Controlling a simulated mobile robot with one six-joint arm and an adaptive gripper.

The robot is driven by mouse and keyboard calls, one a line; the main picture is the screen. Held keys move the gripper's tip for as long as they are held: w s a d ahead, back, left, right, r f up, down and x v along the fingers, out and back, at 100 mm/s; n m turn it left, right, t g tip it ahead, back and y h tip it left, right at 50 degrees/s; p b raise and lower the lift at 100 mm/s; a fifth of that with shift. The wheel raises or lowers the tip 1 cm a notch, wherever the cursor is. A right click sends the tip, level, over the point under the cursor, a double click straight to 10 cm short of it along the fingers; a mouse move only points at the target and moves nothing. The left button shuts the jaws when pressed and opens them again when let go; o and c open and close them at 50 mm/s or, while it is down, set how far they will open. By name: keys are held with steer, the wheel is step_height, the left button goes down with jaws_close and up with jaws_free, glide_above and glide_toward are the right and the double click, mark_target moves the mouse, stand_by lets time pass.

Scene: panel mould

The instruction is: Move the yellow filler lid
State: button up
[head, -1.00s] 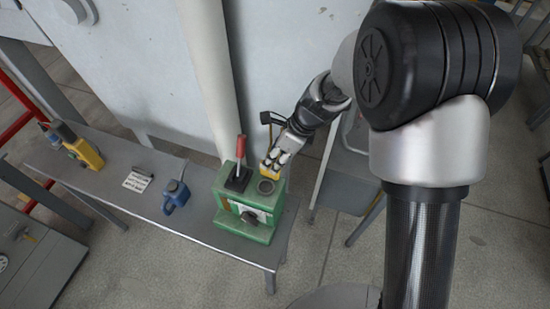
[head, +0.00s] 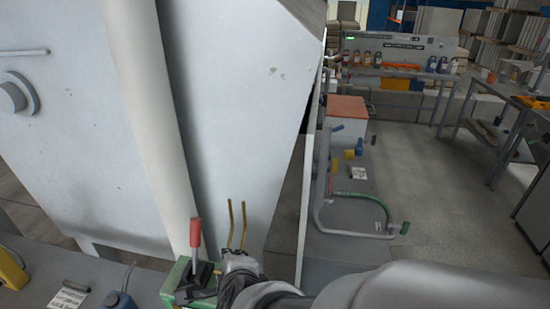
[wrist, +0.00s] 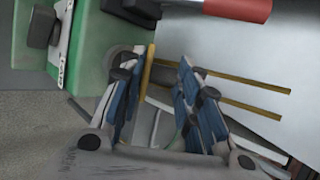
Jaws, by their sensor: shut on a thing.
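The yellow filler lid (wrist: 149,70) shows in the wrist view as a thin strip, seen nearly edge-on, against the inner side of the left finger. My gripper (wrist: 160,75) is shut on it, with blue-padded fingers on either side. It is beside the grey round filler neck (wrist: 117,58) on the green box (wrist: 92,45). In the head view my gripper (head: 240,262) is low in the picture at the right of the green box (head: 178,276).
A red-handled lever (head: 195,232) stands on the box. Two thin yellow rods (head: 243,222) rise behind my gripper. A pale pipe (head: 150,120) and large grey panel (head: 240,110) stand behind. A blue can (head: 120,300) is left. Open floor (head: 420,180) lies to the right.

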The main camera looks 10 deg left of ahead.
steer(key=s+t+b, duration=0.1)
steer(key=b, duration=0.3)
steer(key=f+t+b, duration=0.1)
steer(key=t+b, duration=0.1)
steer(key=b, duration=0.3)
steer(key=shift+s+a+f+n+t, duration=0.2)
steer(key=shift+s+f+n+t, duration=0.1)
steer(key=shift+s+n, duration=0.1)
steer(key=shift+t+b, duration=0.3)
steer(key=shift+b, duration=0.6)
steer(key=shift+s+y+b, duration=0.1)
steer(key=shift+y+b, duration=0.2)
steer(key=shift+r+t+b, duration=0.2)
steer(key=shift+t+b, duration=0.1)
steer(key=shift+b, duration=0.05)
